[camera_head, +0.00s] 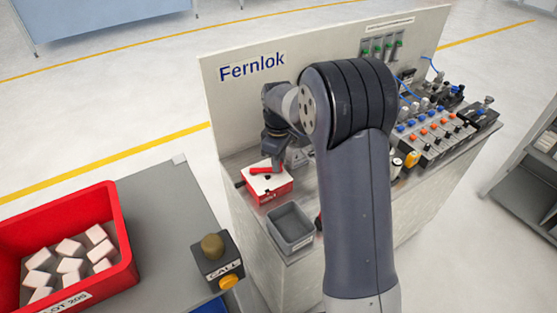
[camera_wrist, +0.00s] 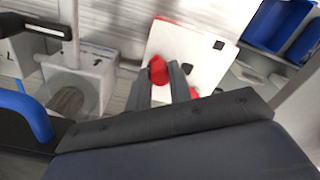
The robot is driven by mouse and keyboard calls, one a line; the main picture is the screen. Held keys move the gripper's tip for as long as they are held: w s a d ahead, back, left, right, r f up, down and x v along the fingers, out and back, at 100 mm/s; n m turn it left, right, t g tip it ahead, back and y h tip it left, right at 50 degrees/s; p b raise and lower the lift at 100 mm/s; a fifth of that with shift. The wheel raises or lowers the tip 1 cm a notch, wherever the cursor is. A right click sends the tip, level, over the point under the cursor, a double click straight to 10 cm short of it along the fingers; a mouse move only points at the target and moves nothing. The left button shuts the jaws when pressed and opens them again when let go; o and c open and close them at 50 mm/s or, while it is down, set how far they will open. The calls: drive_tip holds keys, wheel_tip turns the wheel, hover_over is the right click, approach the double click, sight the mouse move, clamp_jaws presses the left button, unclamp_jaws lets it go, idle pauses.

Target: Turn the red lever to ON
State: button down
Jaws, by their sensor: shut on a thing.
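The red lever (camera_head: 262,170) sits on the white top face of a red box (camera_head: 268,190) on the grey bench. In the head view it points to the left. My gripper (camera_head: 276,162) reaches down to the lever from above. In the wrist view my gripper (camera_wrist: 167,78) has its two grey fingers closed around the red lever (camera_wrist: 158,68). The fingers hide part of the lever, and more red shows just right of them. The white plate (camera_wrist: 192,58) has small dark marks. I cannot read any ON mark.
A grey open bin (camera_head: 291,228) stands just in front of the red box. A back panel marked Fernlok (camera_head: 252,67) rises behind. Valves and coloured buttons (camera_head: 432,130) fill the bench's right side. A red crate (camera_head: 118,245) and a CALL button box (camera_head: 216,260) are on the left table.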

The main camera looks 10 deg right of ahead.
drive_tip(key=c, duration=1.3)
unclamp_jaws()
wheel_tip(320, 180, up, 11)
drive_tip(key=shift+f+b, duration=0.1)
drive_tip(key=shift+b, duration=0.25)
drive_tip(key=shift+c, duration=0.2)
